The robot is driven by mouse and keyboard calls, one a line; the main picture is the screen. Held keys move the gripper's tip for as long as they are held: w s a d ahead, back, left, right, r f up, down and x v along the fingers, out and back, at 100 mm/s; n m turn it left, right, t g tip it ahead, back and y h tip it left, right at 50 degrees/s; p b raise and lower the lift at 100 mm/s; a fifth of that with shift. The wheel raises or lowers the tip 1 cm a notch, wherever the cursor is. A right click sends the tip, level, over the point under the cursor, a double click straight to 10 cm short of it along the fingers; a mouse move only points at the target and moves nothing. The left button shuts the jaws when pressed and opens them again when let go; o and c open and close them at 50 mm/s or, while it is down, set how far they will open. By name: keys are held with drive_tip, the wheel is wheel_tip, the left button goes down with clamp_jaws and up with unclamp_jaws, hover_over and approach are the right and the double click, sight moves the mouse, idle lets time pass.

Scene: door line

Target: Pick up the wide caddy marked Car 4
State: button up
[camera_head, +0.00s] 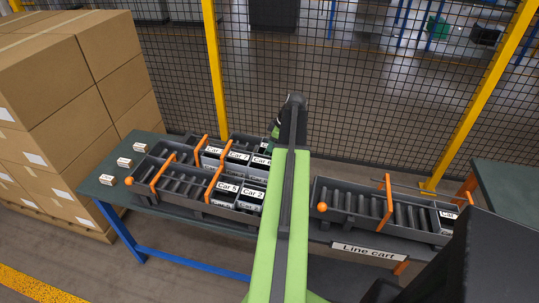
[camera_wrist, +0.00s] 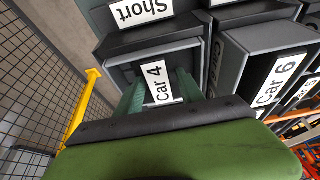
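The caddy marked Car 4 (camera_wrist: 157,88) is a grey box with a white label, in the middle of the wrist view. My gripper (camera_wrist: 160,78) has its two dark green fingers apart, one on each side of the label. The view does not show clearly whether the fingers touch the caddy. In the head view my green arm hides the Car 4 caddy and my fingers. The Car 6 caddy (camera_wrist: 268,75) stands to the right of Car 4, with a narrow gap between them.
The roller rack (camera_head: 170,187) holds several labelled caddies, with orange bars across. The line cart (camera_head: 365,252) at right has mostly bare rollers and one caddy (camera_head: 448,217). A mesh fence (camera_head: 350,110) stands behind.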

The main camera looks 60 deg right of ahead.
clamp_jaws()
idle(0.3)
drive_tip(key=shift+r, duration=0.1)
drive_tip(key=r+p, duration=0.5)
drive_tip(key=shift+s+r, duration=0.1)
drive_tip(key=shift+s, duration=0.3)
drive_tip(key=s+d+r+p, duration=0.1)
drive_tip(key=s+r+p, duration=0.9)
drive_tip(key=p, duration=0.1)
drive_tip(key=shift+s+r, duration=0.35)
drive_tip(key=shift+s, duration=0.05)
drive_tip(key=shift+d, duration=0.15)
